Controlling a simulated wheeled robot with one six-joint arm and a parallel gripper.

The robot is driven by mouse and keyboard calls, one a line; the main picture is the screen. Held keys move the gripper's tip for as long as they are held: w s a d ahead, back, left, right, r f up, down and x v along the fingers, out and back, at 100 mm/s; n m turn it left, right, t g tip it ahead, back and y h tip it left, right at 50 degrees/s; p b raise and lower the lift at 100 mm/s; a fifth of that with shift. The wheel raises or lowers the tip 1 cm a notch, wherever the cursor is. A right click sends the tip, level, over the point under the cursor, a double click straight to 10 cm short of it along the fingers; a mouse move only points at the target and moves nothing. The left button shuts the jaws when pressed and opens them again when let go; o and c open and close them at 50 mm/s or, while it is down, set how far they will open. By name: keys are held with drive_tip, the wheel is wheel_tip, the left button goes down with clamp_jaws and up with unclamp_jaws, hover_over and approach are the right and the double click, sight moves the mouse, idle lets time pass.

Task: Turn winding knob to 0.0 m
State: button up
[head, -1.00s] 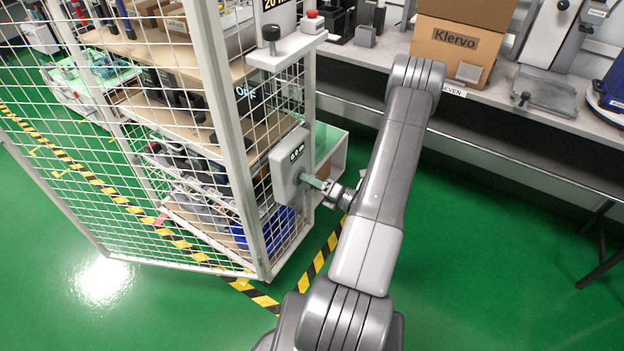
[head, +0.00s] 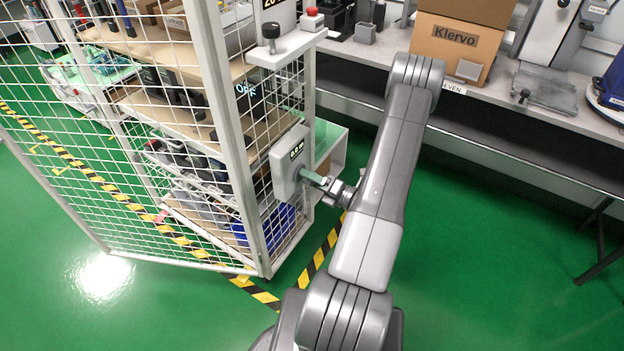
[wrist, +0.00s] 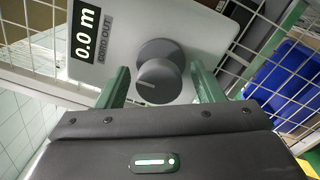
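The winding knob (wrist: 160,80) is a round dark grey knob with a pale pointer line, on a light grey unit (head: 287,168) fixed to the mesh cage. The pointer aims to the lower left in the wrist view. The unit's display (wrist: 86,31) reads 0.0 m, with a label that looks like "CORD OUT" beside it. My gripper (wrist: 160,75) is open, its green fingers on either side of the knob with visible gaps. It also shows in the head view (head: 313,178) at the unit's face, where the knob is mostly hidden.
The white mesh cage (head: 228,130) with shelves stands around the unit. A small shelf with a black knob and a red button (head: 312,14) is above. A blue bin (wrist: 285,85) is behind the mesh. A bench (head: 480,110) with boxes runs along the right; green floor is clear.

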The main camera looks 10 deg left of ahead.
drive_tip(key=v, duration=1.4)
drive_tip(key=shift+a+f, duration=0.1)
drive_tip(key=shift+a, duration=0.1)
drive_tip(key=x, duration=1.3)
drive_tip(key=shift+w+a, duration=0.15)
drive_tip(key=shift+a, duration=0.15)
